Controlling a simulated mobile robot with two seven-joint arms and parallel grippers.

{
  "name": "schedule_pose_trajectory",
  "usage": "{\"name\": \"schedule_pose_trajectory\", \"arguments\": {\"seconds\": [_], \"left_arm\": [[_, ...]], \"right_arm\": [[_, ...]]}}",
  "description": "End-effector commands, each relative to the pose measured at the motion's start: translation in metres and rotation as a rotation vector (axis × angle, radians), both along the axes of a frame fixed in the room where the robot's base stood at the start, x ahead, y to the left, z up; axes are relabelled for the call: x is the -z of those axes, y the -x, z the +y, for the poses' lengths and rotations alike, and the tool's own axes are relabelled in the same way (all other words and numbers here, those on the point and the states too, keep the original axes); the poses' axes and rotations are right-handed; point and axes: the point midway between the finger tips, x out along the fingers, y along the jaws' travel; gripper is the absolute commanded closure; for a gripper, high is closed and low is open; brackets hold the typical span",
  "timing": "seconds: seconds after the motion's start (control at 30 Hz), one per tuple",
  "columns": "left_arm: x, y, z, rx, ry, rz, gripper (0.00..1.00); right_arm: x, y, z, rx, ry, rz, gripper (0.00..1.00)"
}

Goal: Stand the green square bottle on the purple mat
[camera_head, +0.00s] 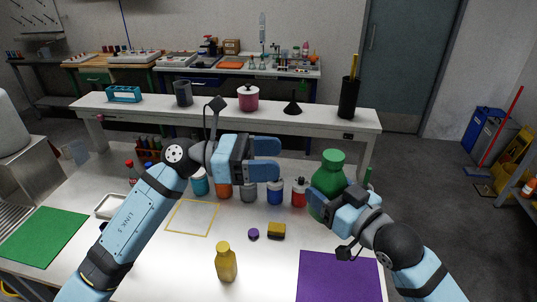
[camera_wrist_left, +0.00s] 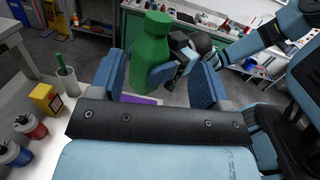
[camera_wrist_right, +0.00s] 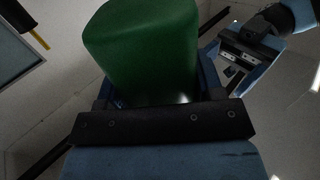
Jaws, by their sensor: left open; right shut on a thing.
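The green square bottle (camera_head: 328,180) is held up off the table by my right gripper (camera_head: 345,205), which is shut on it. The bottle looks upright in the head view, cap at the top. It fills much of the right wrist view (camera_wrist_right: 145,45), between the fingers. In the left wrist view the bottle (camera_wrist_left: 150,55) shows beyond the open left fingers. My left gripper (camera_head: 268,160) is open and empty, left of the bottle. The purple mat (camera_head: 338,278) lies at the front right of the table, below and in front of the right gripper; its visible part is bare.
A yellow bottle (camera_head: 226,263), a purple cap (camera_head: 253,234) and a yellow-black block (camera_head: 277,231) stand left of the mat. Several jars, including a red one (camera_head: 299,193), line the back. A green mat (camera_head: 45,236) lies at far left.

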Motion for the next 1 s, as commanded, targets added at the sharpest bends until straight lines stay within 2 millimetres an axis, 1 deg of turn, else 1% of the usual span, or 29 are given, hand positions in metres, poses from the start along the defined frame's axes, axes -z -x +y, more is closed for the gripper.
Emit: {"name": "schedule_pose_trajectory", "arguments": {"seconds": [0.03, 0.17, 0.27, 0.37, 0.6, 0.7, 0.83, 1.0], "left_arm": [[-0.002, -0.001, 0.000, 0.003, -0.025, -0.031, 0.30], [-0.003, -0.002, -0.006, 0.008, -0.056, -0.066, 0.30], [-0.003, -0.002, -0.017, 0.009, -0.057, -0.067, 0.30], [-0.003, -0.002, -0.034, 0.009, -0.055, -0.066, 0.30], [-0.003, -0.002, -0.081, 0.009, -0.053, -0.064, 0.30], [-0.003, -0.003, -0.097, 0.008, -0.053, -0.064, 0.30], [-0.003, -0.003, -0.111, 0.007, -0.054, -0.063, 0.30], [-0.003, -0.003, -0.120, 0.006, -0.054, -0.062, 0.30]], "right_arm": [[0.000, 0.000, 0.000, 0.000, 0.000, 0.000, 0.62], [0.000, 0.000, 0.000, 0.000, 0.000, 0.000, 0.62], [0.000, 0.000, 0.000, 0.000, 0.000, 0.000, 0.62], [0.000, 0.000, 0.000, 0.000, 0.000, 0.000, 0.62], [0.000, 0.000, 0.000, 0.000, 0.000, 0.000, 0.62], [0.000, 0.000, 0.000, 0.000, 0.000, 0.000, 0.62], [0.000, 0.000, 0.000, 0.000, 0.000, 0.000, 0.62], [0.000, 0.000, 0.000, 0.000, 0.000, 0.000, 0.62]]}}
